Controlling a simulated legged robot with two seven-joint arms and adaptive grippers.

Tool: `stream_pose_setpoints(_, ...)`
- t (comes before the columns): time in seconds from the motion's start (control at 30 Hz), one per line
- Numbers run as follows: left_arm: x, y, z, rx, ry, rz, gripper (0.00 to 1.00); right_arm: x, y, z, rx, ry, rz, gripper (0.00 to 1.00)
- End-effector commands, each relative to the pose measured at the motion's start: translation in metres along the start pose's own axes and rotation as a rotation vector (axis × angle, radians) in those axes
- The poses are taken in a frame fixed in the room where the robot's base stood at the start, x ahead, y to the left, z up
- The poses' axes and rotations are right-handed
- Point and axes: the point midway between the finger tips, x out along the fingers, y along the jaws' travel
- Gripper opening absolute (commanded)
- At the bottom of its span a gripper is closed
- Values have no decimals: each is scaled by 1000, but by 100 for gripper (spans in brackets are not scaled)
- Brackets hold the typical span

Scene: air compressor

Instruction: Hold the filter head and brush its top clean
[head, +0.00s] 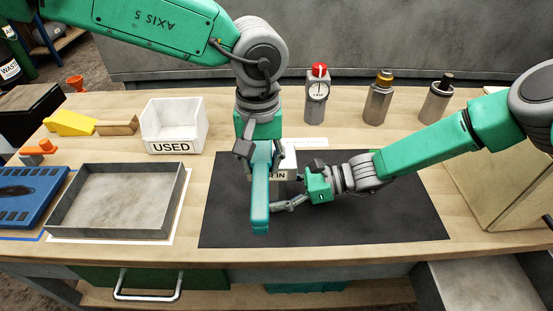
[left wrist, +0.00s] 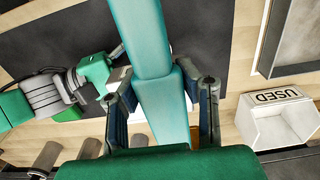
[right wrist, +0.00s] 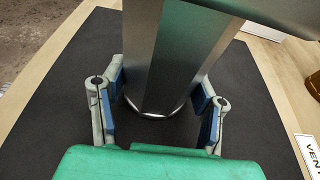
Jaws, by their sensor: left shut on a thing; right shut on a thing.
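A teal brush (head: 261,190), long and flat-handled, is held in my left gripper (head: 259,150); it also shows between the fingers in the left wrist view (left wrist: 152,45). The brush's bristle end is hidden. The filter head (head: 289,160), pale with a label partly reading "IN", stands on the dark mat behind the brush, which hides part of it. My right gripper (head: 284,190) is shut on the filter head from the right. In the right wrist view a metallic faceted body (right wrist: 165,60) stands upright between its fingers. Contact between bristles and top cannot be seen.
The black mat (head: 370,215) is mostly clear at right. A white "USED" bin (head: 172,125) and a grey tray (head: 118,200) stand left. A red-topped gauge (head: 318,90) and two metal fittings (head: 378,100) stand behind. A tan panel (head: 505,150) is at right.

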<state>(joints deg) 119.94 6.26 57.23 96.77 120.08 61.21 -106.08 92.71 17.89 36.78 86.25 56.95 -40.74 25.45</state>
Motion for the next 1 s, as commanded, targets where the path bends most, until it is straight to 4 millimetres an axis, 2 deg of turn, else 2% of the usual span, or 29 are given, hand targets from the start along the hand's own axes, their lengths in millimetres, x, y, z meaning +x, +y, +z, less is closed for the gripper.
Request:
stream_pose_setpoints(0.23,1,-24,1,-1,-2,-2,0,0,0,0,0,-1,0,31)
stream_pose_setpoints(0.3,-2,-22,1,0,-2,-3,0,0,0,0,0,-1,0,31)
stream_pose_setpoints(0.4,-27,-21,1,1,2,-1,0,0,0,0,0,-2,0,31)
stream_pose_setpoints(1.0,-78,-20,1,0,1,0,0,-1,0,0,0,-1,0,31)
